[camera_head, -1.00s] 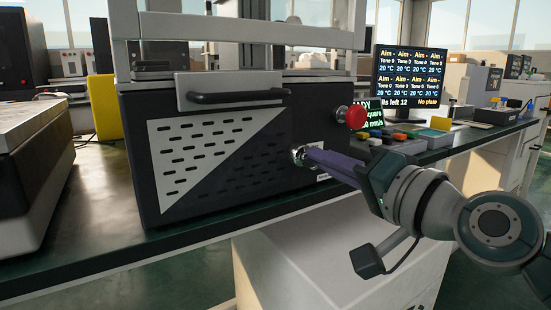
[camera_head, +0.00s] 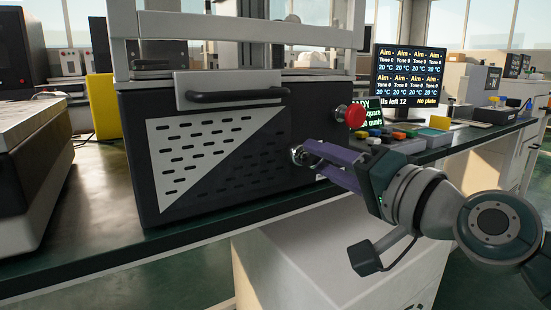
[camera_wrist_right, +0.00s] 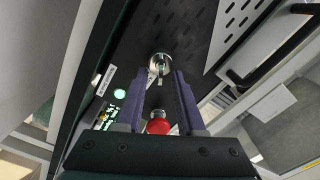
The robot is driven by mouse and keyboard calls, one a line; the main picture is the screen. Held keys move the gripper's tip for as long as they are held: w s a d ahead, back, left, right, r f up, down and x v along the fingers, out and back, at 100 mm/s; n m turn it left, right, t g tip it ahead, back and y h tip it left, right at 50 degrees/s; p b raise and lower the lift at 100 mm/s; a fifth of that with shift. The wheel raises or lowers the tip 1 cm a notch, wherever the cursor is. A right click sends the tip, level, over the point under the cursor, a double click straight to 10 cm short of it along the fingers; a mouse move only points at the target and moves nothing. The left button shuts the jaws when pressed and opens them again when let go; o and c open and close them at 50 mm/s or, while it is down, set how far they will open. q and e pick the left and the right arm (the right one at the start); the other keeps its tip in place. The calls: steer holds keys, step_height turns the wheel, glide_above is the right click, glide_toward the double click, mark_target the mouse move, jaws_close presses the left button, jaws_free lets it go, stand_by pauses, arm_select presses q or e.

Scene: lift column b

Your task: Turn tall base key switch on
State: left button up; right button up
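The key switch (camera_head: 298,155) is a round metal lock on the lower right of the dark front panel of the tall machine base (camera_head: 225,150). In the right wrist view the key switch (camera_wrist_right: 159,65) shows a metal key standing out of it. My right gripper (camera_head: 311,163) is at the key switch with its two purple fingers apart. In the wrist view the fingers (camera_wrist_right: 158,76) stand on either side of the key, with a gap to each side. The fingers partly hide the switch in the head view. My left gripper is not in view.
A red mushroom button (camera_head: 351,116) sits just above and right of the switch. A black handle (camera_head: 237,95) crosses the panel's top. A monitor (camera_head: 408,80) and a box of coloured buttons (camera_head: 395,140) stand to the right on the bench (camera_head: 200,232).

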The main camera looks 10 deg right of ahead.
steer(key=p+v, duration=0.1)
steer(key=v, duration=0.9)
steer(key=shift+r, duration=0.1)
